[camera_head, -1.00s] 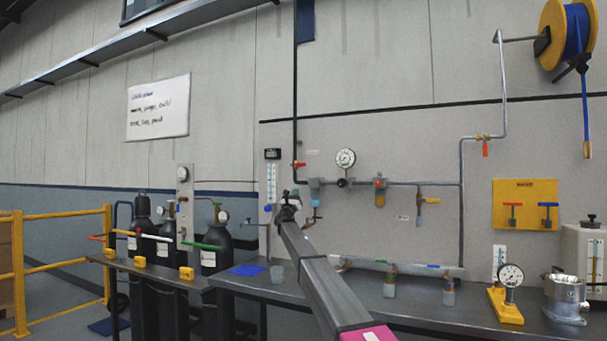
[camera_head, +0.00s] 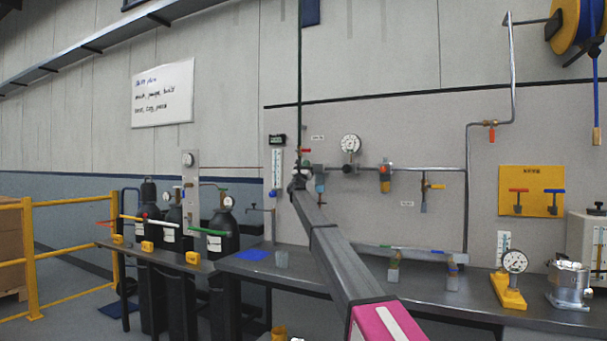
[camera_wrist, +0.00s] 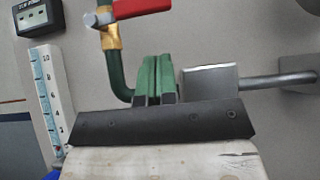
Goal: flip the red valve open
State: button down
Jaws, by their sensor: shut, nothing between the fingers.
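The red valve (camera_head: 305,151) sits on the dark vertical pipe on the wall panel. In the wrist view its red handle (camera_wrist: 145,7) lies roughly level, pointing right across the pipe, partly cut off by the top edge. Its brass body (camera_wrist: 109,36) is above a green pipe bend. My gripper (camera_wrist: 156,60) has its green fingers together with nothing between them. They are below and to the right of the brass body, with the handle above them. In the head view my gripper (camera_head: 302,167) is just under the valve; any contact cannot be told.
A grey block (camera_wrist: 209,82) on a horizontal pipe is close right of my fingers. A scale strip (camera_wrist: 50,90) and a small display (camera_wrist: 35,17) are at left. A round gauge (camera_head: 350,144) is right of the valve. The bench (camera_head: 410,290) runs below.

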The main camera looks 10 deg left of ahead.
jog(key=shift+r, duration=1.9)
jog(key=shift+s+d+r+n+t+y, duration=0.1)
jog(key=shift+r+n+t+y, duration=0.1)
jog(key=shift+n+y, duration=0.5)
jog(key=shift+d+r+n+t+y, duration=0.1)
jog(key=shift+r+n+t+y, duration=0.1)
jog(key=shift+n+y, duration=0.45)
jog(key=n+y, duration=0.2)
jog(key=r+n+y, duration=0.1)
jog(key=n+y, duration=0.1)
jog(key=r+n+y, duration=0.1)
jog(key=n+y, duration=0.1)
jog(key=n, duration=0.1)
jog(key=shift+s+d+y, duration=0.15)
jog(key=shift+d+y, duration=0.1)
notch_tip(320, 180, up, 7)
jog(key=n+g+y, duration=0.2)
jog(key=n+y, duration=0.3)
jog(key=n, duration=0.2)
send_over(308, 150)
jog(key=a, duration=0.3)
jog(key=shift+w+a+r+m, duration=0.25)
jog(key=shift+a+r, duration=0.15)
jog(key=shift+a, duration=0.3)
jog(key=shift+s, duration=0.1)
